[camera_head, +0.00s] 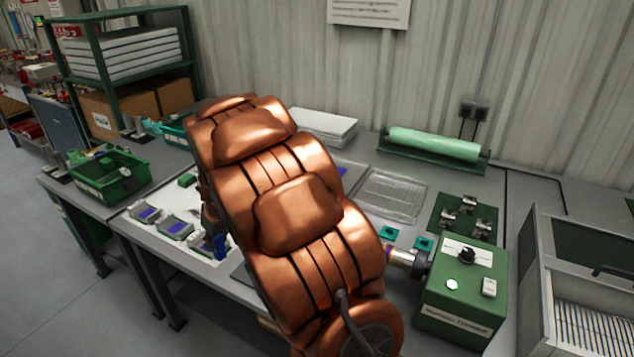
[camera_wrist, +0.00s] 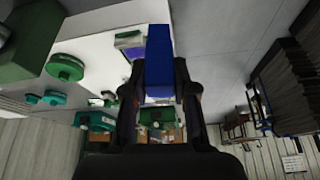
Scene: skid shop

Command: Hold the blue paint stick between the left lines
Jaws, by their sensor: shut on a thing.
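The blue paint stick (camera_wrist: 158,52) is between the two dark fingers of my gripper (camera_wrist: 158,85) in the wrist view, and its far end reaches past the fingertips. In the head view a small part of the blue stick (camera_head: 221,246) shows at the left edge of my copper arm, beside the white sheet on the bench. My gripper is mostly hidden there behind my arm. I cannot make out the left lines in either view. Grey holders with blue-purple faces (camera_head: 150,214) stand on the white sheet (camera_head: 135,230), left of the stick.
A green bin (camera_head: 112,180) stands on the side table at left. A green box with a knob (camera_head: 465,295) and a green roll (camera_head: 434,144) are at right. My arm covers the bench's middle.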

